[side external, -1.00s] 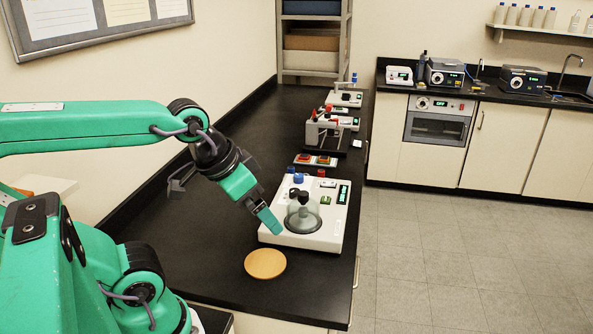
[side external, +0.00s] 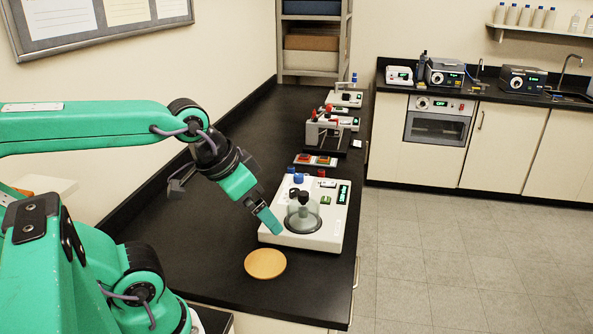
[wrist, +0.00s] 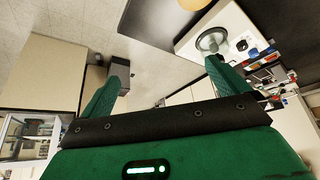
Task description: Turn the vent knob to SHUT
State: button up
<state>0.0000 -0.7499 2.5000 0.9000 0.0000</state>
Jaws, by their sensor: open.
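A white instrument (side external: 329,228) with a clear dome (side external: 303,217) and a green display stands on the black bench in the side view. A blue knob (side external: 298,178) sits on its rear left part. I cannot tell which control is the vent knob, or read its setting. My gripper (side external: 269,221) hangs just left of the dome, above the instrument's left edge, pointing down to the right. In the wrist view its two green fingers (wrist: 164,75) are wide apart with nothing between them. The same instrument (wrist: 196,43) shows upside down at upper right there, beyond the right finger.
A round tan disc (side external: 265,264) lies on the bench in front of the instrument. A small panel with coloured buttons (side external: 316,160) and other white instruments (side external: 331,129) stand farther back. Bare black bench (side external: 205,235) lies to the left.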

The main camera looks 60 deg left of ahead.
dwell(0.3)
jog(key=shift+w+r, duration=0.2)
jog(key=c, duration=0.9)
jog(key=shift+w+a+r, duration=0.15)
jog(key=shift+w+r, duration=0.05)
jog(key=shift+w, duration=0.1)
jog(key=shift+c, duration=0.8)
jog(key=w+a+r+m+g, duration=0.1)
jog(key=w+a+r+g, duration=0.1)
jog(key=w+a, duration=0.7)
jog(key=w+a+r+g, duration=0.15)
jog(key=w+a, duration=0.25)
jog(key=w, duration=0.8)
jog(key=w+a+f, duration=0.3)
jog(key=a+f, duration=0.2)
jog(key=a, duration=0.2)
jog(key=w+a+f+g, duration=0.1)
jog(key=w+a+f, duration=0.2)
jog(key=a+f, duration=0.2)
jog(key=w+a+f+m+g, duration=0.1)
jog(key=w+a+f, duration=0.3)
jog(key=a, duration=0.4)
jog(key=shift+a+f, duration=0.35)
jog(key=shift+f, duration=0.4)
jog(key=shift+s+a+f, duration=0.1)
jog(key=shift+a+f, duration=0.2)
jog(key=shift+f, duration=0.05)
